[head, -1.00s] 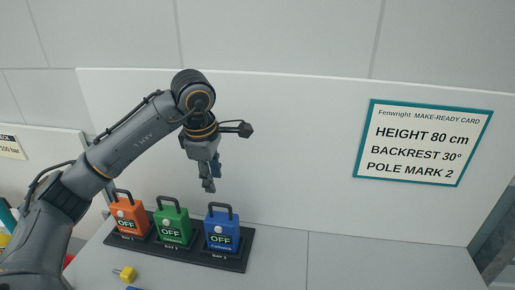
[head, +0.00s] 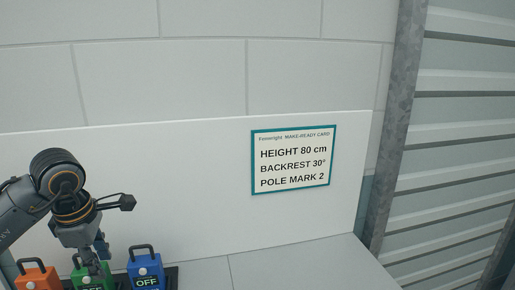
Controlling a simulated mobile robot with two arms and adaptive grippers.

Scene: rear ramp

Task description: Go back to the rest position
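My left gripper (head: 99,257) points down at the lower left of the head view, in front of or just above the green OFF block (head: 78,276). The fingers are small and partly dark against the blocks, so I cannot tell whether they are open or shut. I see nothing clearly held. An orange OFF block (head: 36,278) and a blue OFF block (head: 146,266) stand on either side of the green one, each with a black handle. Their lower parts are cut off by the frame. My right gripper is not in view.
A white panel (head: 200,220) stands behind the worktop (head: 300,266), which is clear to the right of the blocks. A card (head: 293,160) on the panel reads height 80 cm, backrest 30°, pole mark 2. A metal post (head: 396,130) and ribbed shutter (head: 465,160) are at the right.

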